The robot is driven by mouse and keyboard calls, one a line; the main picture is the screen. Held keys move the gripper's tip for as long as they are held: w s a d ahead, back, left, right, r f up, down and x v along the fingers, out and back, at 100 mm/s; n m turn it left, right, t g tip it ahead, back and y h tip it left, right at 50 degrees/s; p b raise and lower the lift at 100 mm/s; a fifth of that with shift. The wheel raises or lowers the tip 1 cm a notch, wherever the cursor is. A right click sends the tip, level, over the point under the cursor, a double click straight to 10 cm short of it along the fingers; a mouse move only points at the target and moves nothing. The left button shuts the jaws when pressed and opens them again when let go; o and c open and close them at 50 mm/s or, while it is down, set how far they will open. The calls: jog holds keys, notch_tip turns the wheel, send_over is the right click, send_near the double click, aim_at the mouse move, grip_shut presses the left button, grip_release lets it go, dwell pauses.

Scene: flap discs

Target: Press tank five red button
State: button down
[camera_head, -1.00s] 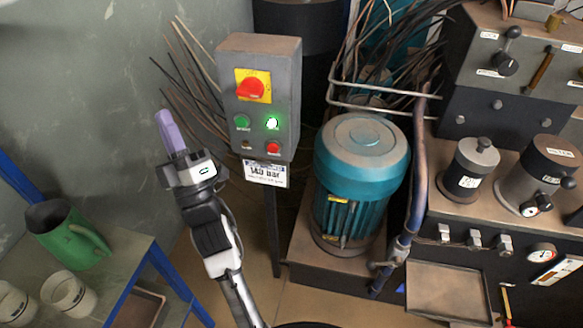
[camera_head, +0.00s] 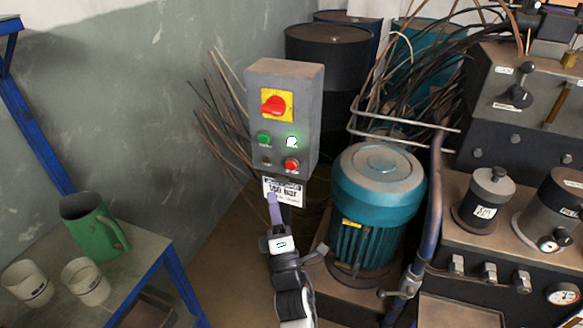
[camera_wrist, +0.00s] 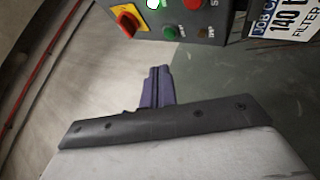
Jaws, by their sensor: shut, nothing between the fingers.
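I cannot read any tank number. My gripper (camera_head: 273,200), with purple fingers, is shut and empty, below the red button and overlapping the white "140 bar" label (camera_head: 292,190). In the wrist view my fingertips (camera_wrist: 158,72) are apart from the box; the red button (camera_wrist: 193,3) is cut by the top edge.
A teal motor (camera_head: 375,195) stands right of the post, with a bent pipe (camera_head: 432,220) and a machine bench beyond it. Loose cables rise behind the box. A table with a green jug (camera_head: 90,232) and white cups (camera_head: 86,280) is at left. The floor between is clear.

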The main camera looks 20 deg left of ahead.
aim_at(291, 165)
jog(key=w+p, duration=0.7)
jog(key=w, duration=0.1)
jog(key=shift+w+d+p, duration=0.15)
jog(key=shift+w+p, duration=0.2)
jog(key=shift+p, duration=0.05)
jog(key=shift+w, duration=0.1)
dwell(1.7)
jog(key=shift+w, duration=0.35)
jog(key=shift+w+p, duration=0.3)
jog(key=shift+w, duration=0.15)
dwell(0.6)
dwell(0.4)
jog(key=shift+s+b, duration=0.7)
jog(key=shift+s, duration=0.15)
